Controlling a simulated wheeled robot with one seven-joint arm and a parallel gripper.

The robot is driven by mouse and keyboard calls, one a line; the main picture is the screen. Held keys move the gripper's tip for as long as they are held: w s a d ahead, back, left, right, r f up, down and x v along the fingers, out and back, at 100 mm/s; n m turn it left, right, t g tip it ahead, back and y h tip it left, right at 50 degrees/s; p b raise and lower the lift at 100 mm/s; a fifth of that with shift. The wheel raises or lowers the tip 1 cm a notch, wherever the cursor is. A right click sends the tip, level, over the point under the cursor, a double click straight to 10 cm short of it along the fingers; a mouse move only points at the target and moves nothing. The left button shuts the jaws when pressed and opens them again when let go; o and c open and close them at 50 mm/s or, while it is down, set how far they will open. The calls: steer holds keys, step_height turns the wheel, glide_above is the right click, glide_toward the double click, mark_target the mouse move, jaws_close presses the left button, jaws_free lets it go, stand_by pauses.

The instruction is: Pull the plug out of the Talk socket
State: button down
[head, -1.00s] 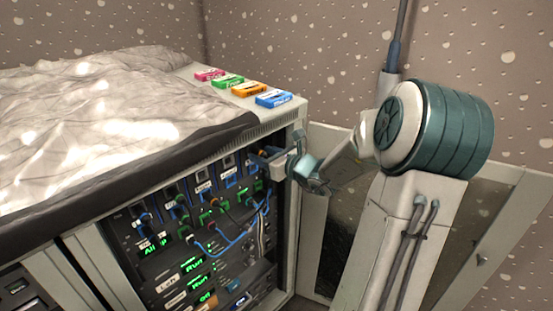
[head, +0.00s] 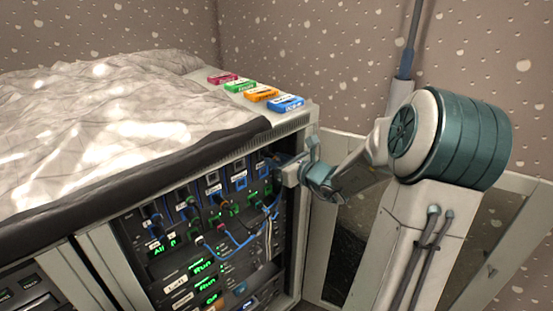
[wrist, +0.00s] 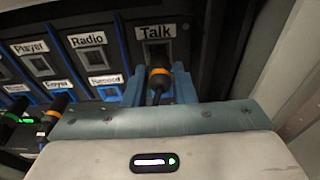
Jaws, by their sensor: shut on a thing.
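The Talk socket (wrist: 155,46) is a grey-framed opening below a white "Talk" label in the wrist view. A dark plug (wrist: 159,71) with an orange band stands in front of it, its cord running down toward my gripper. My gripper (wrist: 161,88) is shut on this plug, with a blue finger on each side. I cannot tell whether the plug's tip is still inside the socket. In the head view my gripper (head: 285,171) is at the right end of the socket row, and its fingers and the plug are mostly hidden.
The Radio socket (wrist: 92,60) and Player socket (wrist: 39,64) lie to the left. Other orange-banded plugs (wrist: 57,105) and cables are close by. The rack's right frame (head: 300,215) is near my gripper. Coloured boxes, one blue (head: 286,103), lie on top.

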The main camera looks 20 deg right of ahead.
steer(key=shift+f+p+v, duration=0.2)
steer(key=shift+p+v, duration=0.05)
steer(key=shift+v, duration=0.75)
steer(key=shift+f+p+v, duration=0.15)
steer(key=shift+p+v, duration=0.1)
steer(key=shift+v, duration=0.75)
steer(key=shift+s, duration=0.15)
